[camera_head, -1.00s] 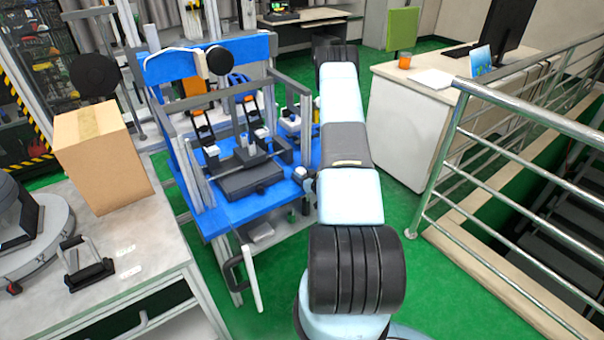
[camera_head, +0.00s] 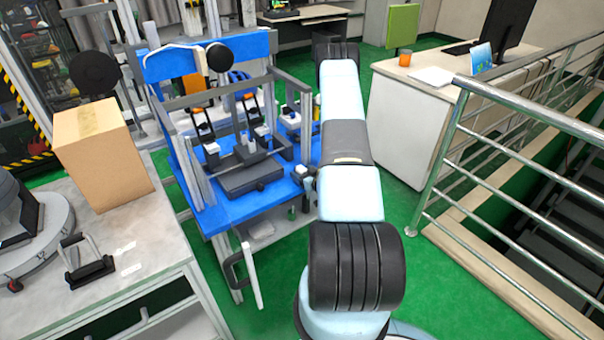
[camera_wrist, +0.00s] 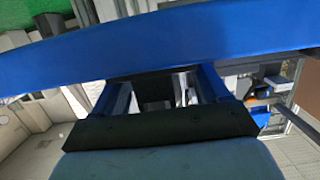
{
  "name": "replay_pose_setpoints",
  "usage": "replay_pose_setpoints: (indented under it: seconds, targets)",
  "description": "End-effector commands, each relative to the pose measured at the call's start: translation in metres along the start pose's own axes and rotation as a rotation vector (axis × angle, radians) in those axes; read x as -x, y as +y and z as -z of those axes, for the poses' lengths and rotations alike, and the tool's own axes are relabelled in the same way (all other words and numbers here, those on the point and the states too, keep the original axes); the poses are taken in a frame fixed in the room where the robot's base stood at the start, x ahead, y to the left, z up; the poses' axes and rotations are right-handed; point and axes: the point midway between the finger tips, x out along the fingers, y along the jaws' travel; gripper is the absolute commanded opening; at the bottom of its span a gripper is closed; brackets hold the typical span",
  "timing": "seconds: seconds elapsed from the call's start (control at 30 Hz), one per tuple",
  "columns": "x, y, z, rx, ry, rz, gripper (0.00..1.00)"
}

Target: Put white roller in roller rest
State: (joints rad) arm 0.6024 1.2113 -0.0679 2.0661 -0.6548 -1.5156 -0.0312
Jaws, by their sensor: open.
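I cannot clearly make out a white roller or name the roller rest with certainty. A small white piece beside a black disc (camera_head: 219,59) shows at the top of the blue machine (camera_head: 238,208); I cannot tell if it is the roller. The machine carries a black fixture with upright clips (camera_head: 252,174) on its blue deck. In the head view my arm hides my gripper and the machine's right side. In the wrist view my gripper (camera_wrist: 163,84) is open, and a broad blue bar (camera_wrist: 160,50) crosses just beyond the fingers. No object is clearly visible between them.
A white desk (camera_head: 412,125) stands at right. A metal railing (camera_head: 530,115) guards a stairwell.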

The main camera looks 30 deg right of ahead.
Motion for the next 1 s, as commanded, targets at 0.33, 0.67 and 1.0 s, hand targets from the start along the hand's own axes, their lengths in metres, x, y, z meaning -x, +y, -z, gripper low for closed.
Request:
replay_pose_setpoints:
  seconds: [0.33,0.67,1.0]
  targets:
    - [0.055,0.001,-0.001,-0.002,-0.003,-0.003,0.74]
    - [0.113,0.0,-0.001,-0.001,-0.001,-0.002,0.74]
    - [0.134,0.0,-0.001,0.0,0.0,0.0,0.74]
